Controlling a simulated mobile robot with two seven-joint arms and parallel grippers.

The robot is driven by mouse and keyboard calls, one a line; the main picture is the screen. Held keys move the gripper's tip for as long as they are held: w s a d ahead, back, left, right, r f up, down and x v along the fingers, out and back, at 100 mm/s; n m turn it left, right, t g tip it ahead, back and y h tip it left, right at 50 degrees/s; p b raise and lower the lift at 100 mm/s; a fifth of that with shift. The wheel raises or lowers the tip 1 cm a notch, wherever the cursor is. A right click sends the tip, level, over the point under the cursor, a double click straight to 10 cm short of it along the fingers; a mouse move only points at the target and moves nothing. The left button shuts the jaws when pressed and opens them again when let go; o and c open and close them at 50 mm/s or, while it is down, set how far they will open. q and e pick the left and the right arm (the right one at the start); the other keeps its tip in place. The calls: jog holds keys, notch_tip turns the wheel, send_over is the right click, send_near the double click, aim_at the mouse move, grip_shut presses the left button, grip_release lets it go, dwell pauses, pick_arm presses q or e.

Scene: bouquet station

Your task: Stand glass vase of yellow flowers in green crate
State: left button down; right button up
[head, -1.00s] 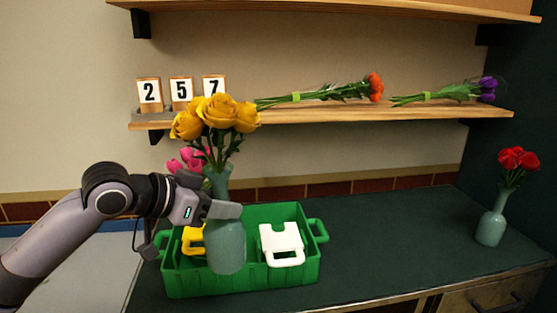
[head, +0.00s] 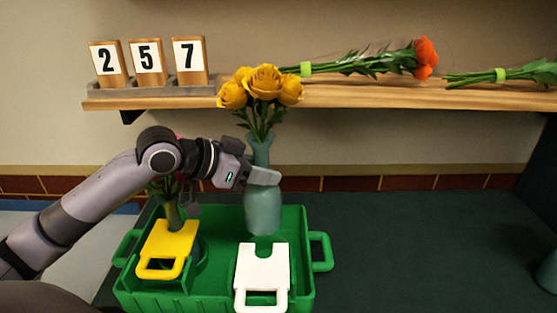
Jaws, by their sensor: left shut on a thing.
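The glass vase (head: 263,213) of yellow flowers (head: 264,86) is teal and upright. My left gripper (head: 262,177) is shut around its upper part. The vase appears above the back right part of the green crate (head: 210,303), behind the white panel (head: 262,272). It hides part of the crate's back wall, and I cannot tell how high its base is. The crate stands on the dark counter. My right gripper is not in view.
Another vase (head: 173,215) stands in the crate's left part behind a yellow panel (head: 167,245), its flowers mostly hidden by my arm. A shelf (head: 350,95) holds number blocks (head: 146,63) and orange flowers (head: 425,57).

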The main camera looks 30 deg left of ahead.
aim_at(265, 221)
pick_arm(q)
jog(key=shift+w+f, duration=0.35)
jog(key=shift+f, duration=0.05)
jog(key=shift+s+f+b, duration=0.1)
jog(key=shift+f+b, duration=0.25)
jog(key=shift+b, duration=0.1)
jog(key=shift+f+b, duration=3.2)
jog(key=shift+b, duration=0.3)
jog(key=shift+f+b, duration=0.8)
jog(key=shift+f, duration=0.8)
jog(key=shift+f+b, duration=0.45)
jog(key=shift+f, duration=0.55)
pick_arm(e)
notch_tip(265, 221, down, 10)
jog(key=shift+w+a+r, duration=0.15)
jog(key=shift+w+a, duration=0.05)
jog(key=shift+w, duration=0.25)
pick_arm(q)
jog(key=shift+f, duration=0.15)
